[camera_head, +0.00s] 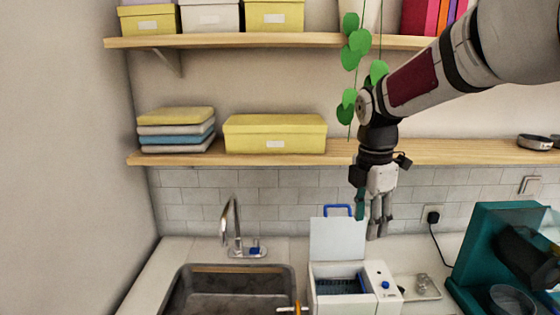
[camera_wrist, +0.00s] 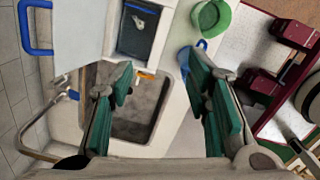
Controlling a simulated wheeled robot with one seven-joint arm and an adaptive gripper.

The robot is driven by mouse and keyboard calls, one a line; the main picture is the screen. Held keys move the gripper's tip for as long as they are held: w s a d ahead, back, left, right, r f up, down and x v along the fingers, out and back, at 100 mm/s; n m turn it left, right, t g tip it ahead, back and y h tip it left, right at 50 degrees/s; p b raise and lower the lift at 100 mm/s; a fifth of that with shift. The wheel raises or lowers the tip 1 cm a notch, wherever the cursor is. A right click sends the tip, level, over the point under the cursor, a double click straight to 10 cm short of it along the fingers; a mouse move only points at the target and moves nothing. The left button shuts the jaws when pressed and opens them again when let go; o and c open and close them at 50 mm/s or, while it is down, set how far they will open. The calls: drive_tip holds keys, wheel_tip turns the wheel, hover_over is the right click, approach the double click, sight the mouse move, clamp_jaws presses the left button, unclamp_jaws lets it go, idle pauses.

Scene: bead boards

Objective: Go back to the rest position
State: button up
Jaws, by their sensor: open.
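My gripper (camera_head: 378,215) hangs from my arm in the head view, fingers pointing down, above the right part of a white box with its lid up (camera_head: 338,240). In the wrist view my gripper (camera_wrist: 165,95) has its two green-padded fingers spread wide apart, with nothing between them. The white box's dark opening (camera_wrist: 136,42) shows beyond the fingers at the top. The gripper is apart from the counter and touches nothing that I can see.
A sink (camera_head: 228,290) with a faucet (camera_head: 232,228) is at left. A teal machine (camera_head: 490,235) stands at right. The lower shelf (camera_head: 450,152) passes behind my arm, with a yellow box (camera_head: 275,134) on it. Green leaves (camera_head: 358,42) hang close to my arm.

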drive_tip(key=s+r+m+t, duration=0.2)
drive_tip(key=s+m, duration=0.8)
drive_tip(key=s, duration=0.2)
drive_tip(key=s+r+m+t, duration=0.3)
drive_tip(key=s+m, duration=0.8)
drive_tip(key=s, duration=0.2)
drive_tip(key=shift+r+y, duration=0.15)
drive_tip(key=shift+y, duration=0.15)
